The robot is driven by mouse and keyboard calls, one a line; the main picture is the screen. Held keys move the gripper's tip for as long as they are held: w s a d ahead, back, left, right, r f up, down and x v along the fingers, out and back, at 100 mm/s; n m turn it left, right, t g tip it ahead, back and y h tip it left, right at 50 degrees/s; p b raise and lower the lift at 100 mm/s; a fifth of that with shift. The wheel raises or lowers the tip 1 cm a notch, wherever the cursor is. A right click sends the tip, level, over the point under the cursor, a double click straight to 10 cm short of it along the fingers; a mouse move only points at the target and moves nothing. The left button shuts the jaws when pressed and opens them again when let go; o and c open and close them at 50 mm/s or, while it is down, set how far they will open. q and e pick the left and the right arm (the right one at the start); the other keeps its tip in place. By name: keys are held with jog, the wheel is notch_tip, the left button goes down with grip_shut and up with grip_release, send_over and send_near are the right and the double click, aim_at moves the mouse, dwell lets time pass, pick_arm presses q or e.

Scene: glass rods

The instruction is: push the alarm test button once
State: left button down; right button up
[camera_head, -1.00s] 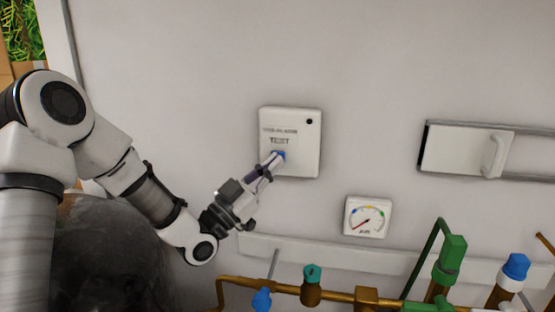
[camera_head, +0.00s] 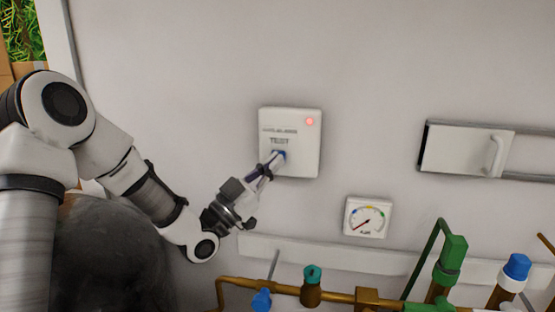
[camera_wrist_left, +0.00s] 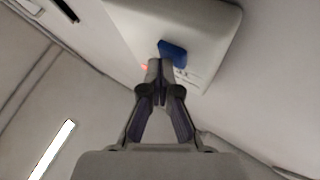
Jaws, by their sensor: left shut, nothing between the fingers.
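The white alarm box (camera_head: 300,150) is on the wall, with "TEST" lettering above its blue button (camera_head: 281,154). A small round lamp (camera_head: 310,121) at its upper right glows red. My left gripper (camera_head: 274,160) is shut and empty, its fingertips at the button and seemingly touching it. In the left wrist view the blue button (camera_wrist_left: 173,51) shows just beyond the closed fingertips (camera_wrist_left: 155,66), which hide part of the box (camera_wrist_left: 215,25). How far the button is pressed in cannot be told. My right gripper is not in view.
A dial gauge (camera_head: 367,217) is on the wall below right. A sliding white panel with a handle (camera_head: 466,150) is at the right. Brass pipes (camera_head: 335,295) with green and blue valve caps run along the bottom. The wall around the box is clear.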

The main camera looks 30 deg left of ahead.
pick_arm(q)
jog(key=shift+s+d, duration=0.2)
jog(key=shift+s, duration=0.6)
jog(key=s+b, duration=0.1)
jog(key=s, duration=0.1)
jog(key=s+d, duration=0.1)
jog(key=s, duration=0.1)
jog(key=shift+s+d+b, duration=0.1)
jog(key=shift+s+b, duration=0.3)
dwell(0.4)
